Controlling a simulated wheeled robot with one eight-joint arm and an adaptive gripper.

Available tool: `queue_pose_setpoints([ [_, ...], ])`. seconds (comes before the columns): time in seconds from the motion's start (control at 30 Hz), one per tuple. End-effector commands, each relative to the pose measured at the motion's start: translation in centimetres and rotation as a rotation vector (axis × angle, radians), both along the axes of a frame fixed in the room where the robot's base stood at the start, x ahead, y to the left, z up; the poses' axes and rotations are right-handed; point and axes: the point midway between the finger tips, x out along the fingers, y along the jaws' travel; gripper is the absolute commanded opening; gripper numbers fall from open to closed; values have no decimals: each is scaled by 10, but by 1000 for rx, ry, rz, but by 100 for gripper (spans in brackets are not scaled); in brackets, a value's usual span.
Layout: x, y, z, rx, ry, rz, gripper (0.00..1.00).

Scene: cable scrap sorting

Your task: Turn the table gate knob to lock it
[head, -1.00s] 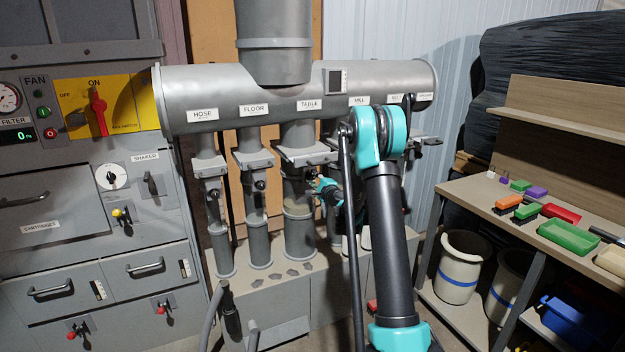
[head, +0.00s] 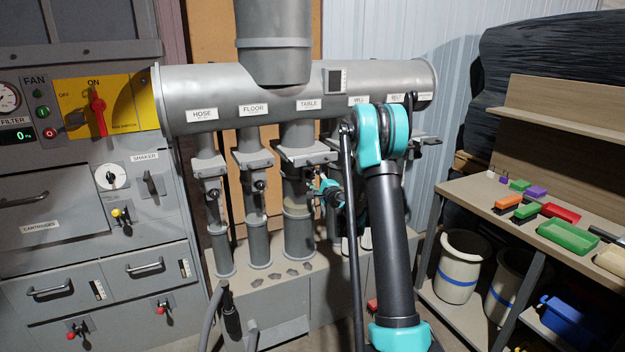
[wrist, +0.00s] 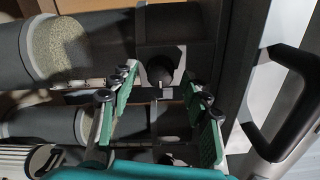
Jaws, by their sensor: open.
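The TABLE label (head: 309,104) marks the third pipe branch, and its gate (head: 306,155) sits below it. My gripper (head: 318,186) is at the right front of this branch, low beside the gate, and partly hidden by my arm. In the wrist view my gripper (wrist: 160,80) is open, with a green-padded finger on each side. A dark rounded knob (wrist: 160,68) shows between and just beyond the fingertips. I cannot tell whether a finger touches it. The knob is not clear in the head view.
The FLOOR branch (head: 253,170) and HOSE branch (head: 211,185) stand to the left, each with its own gate. Other branches to the right are mostly behind my arm. A workbench (head: 480,205) with coloured trays stands at the right. A dark curved handle (wrist: 285,110) is at the wrist view's right.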

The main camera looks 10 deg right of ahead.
Motion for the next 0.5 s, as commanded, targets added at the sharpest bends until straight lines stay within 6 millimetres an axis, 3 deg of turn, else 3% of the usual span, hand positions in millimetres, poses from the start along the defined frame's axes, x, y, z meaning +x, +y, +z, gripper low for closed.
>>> queue_pose_setpoints([
  [0.3, -61, -20, 0, 0, 0, -1, 47],
  [0.5, -90, -30, 0, 0, 1, -2, 47],
])
